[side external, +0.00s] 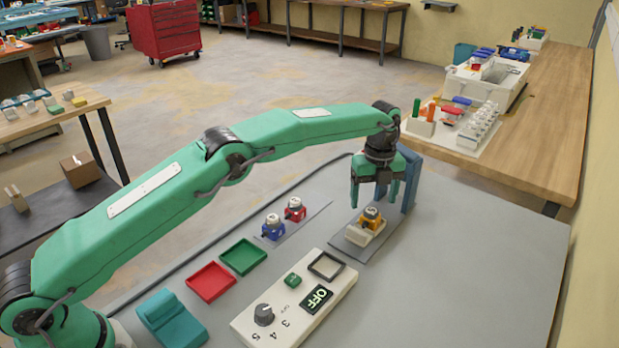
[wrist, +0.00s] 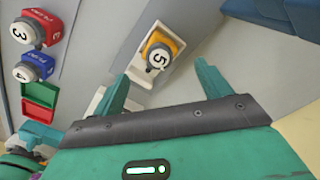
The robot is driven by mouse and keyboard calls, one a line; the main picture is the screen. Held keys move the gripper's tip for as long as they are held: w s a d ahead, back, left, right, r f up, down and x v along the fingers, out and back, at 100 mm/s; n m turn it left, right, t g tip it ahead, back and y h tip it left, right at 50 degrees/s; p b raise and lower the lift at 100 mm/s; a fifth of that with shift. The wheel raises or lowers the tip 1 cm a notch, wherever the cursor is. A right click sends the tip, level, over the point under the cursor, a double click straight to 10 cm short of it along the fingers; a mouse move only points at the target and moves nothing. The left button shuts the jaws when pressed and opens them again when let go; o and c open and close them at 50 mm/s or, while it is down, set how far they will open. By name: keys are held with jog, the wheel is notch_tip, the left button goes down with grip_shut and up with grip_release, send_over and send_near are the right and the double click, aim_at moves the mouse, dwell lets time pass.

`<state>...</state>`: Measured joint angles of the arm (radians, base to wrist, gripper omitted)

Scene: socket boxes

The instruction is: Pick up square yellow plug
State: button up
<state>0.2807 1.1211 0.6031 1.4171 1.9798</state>
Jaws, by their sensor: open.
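The square yellow plug (side external: 371,218) sits in a white holder (side external: 365,235) on a grey plate on the table. In the wrist view the yellow plug (wrist: 158,52) has a dark and white round top marked 5. My gripper (side external: 375,207) is above and close to the plug, pointing down, with its fingers apart. In the wrist view my gripper (wrist: 163,80) is open and empty, with the plug just beyond the fingertips, roughly between their lines.
A blue plug (side external: 273,228) and a red plug (side external: 294,210) stand to the left on another plate. A blue upright block (side external: 411,180) stands just right of my gripper. Red (side external: 211,282) and green (side external: 243,257) trays and a white control box (side external: 290,308) lie nearer. The table's right side is clear.

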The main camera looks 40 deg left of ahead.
aim_at(372, 211)
jog(key=shift+f, duration=0.1)
jog(key=shift+w+a+f, duration=0.1)
jog(key=shift+a+f, duration=0.05)
jog(key=shift+f, duration=2.35)
jog(key=shift+c, duration=0.3)
jog(key=c, duration=1)
jog(key=shift+r, duration=0.15)
jog(key=shift+r, duration=2.05)
jog(key=s+d+r, duration=0.6)
jog(key=s+d, duration=0.2)
jog(key=shift+s+r, duration=0.25)
jog(key=shift+r, duration=0.1)
jog(key=shift+a, duration=0.15)
